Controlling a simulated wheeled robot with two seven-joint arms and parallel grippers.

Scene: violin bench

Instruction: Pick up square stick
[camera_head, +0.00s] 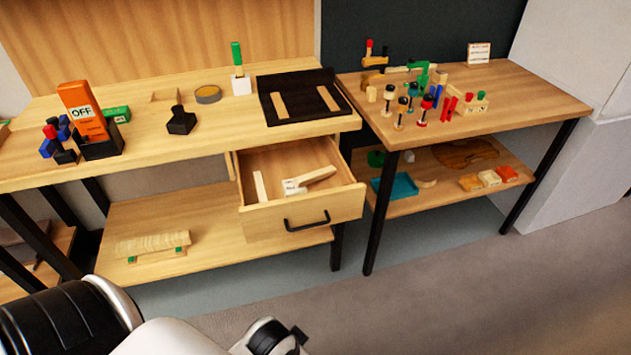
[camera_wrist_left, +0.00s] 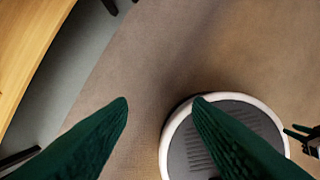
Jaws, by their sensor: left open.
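The open drawer (camera_head: 304,217) under the left bench holds a short pale wooden stick (camera_head: 260,187) near its left wall. A second pale stick (camera_head: 318,174) lies slanted in the drawer beside a small white labelled piece (camera_head: 293,187). I cannot tell which of these is the square stick. Two more pale strips (camera_head: 279,105) lie on the black tray on the bench top. My left gripper (camera_wrist_left: 160,104) is open and empty, its green fingers apart above the floor and away from the drawer.
The left bench top carries an orange OFF box (camera_head: 82,108), a black tool (camera_head: 181,121) and a black tray (camera_head: 306,97). The right table (camera_head: 540,99) holds many small parts. A wooden block (camera_head: 153,243) rests on the lower shelf. The floor in front is clear.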

